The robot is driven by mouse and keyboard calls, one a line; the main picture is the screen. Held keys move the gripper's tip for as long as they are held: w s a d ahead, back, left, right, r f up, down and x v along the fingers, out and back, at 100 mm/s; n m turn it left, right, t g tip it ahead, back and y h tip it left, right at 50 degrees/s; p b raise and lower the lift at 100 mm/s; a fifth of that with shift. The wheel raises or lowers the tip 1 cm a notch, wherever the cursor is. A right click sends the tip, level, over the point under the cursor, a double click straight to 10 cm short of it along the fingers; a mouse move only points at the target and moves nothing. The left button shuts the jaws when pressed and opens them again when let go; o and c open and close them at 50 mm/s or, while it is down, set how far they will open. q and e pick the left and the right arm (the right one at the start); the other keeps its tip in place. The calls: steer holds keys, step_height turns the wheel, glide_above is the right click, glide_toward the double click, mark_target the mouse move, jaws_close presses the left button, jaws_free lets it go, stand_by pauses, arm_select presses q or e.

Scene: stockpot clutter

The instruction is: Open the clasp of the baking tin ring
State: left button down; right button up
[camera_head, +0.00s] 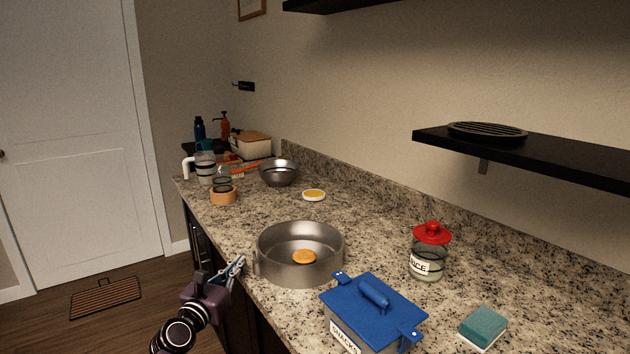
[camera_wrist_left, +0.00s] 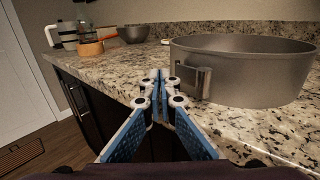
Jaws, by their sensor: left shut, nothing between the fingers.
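The baking tin ring (camera_head: 325,268) is a round grey metal ring standing on the granite counter near its front edge. It also shows in the left wrist view (camera_wrist_left: 262,80). Its clasp (camera_wrist_left: 201,82) is a small metal lever on the ring's side, facing the counter edge. My left gripper (camera_head: 240,262) is beside the ring's left side at the counter edge. In the left wrist view its blue fingertips (camera_wrist_left: 160,76) are shut with nothing between them, appearing just left of the clasp. Whether they touch it I cannot tell. My right gripper is out of view.
An orange disc (camera_head: 304,257) lies inside the ring. A blue-lidded snacks box (camera_head: 373,307), a red-lidded jar (camera_head: 427,262) and a green sponge (camera_head: 483,327) stand to the right. A metal bowl (camera_head: 279,174) and a small dish (camera_head: 314,195) stand behind. A black shelf (camera_head: 560,162) overhangs the right.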

arm_select(q)
steer(key=shift+w, duration=0.1)
steer(key=shift+w+b, duration=0.4)
steer(key=shift+w, duration=0.3)
steer(key=shift+w+b, duration=0.3)
steer(key=shift+w, duration=0.2)
steer(key=shift+a, duration=0.1)
steer(key=shift+w, duration=0.55)
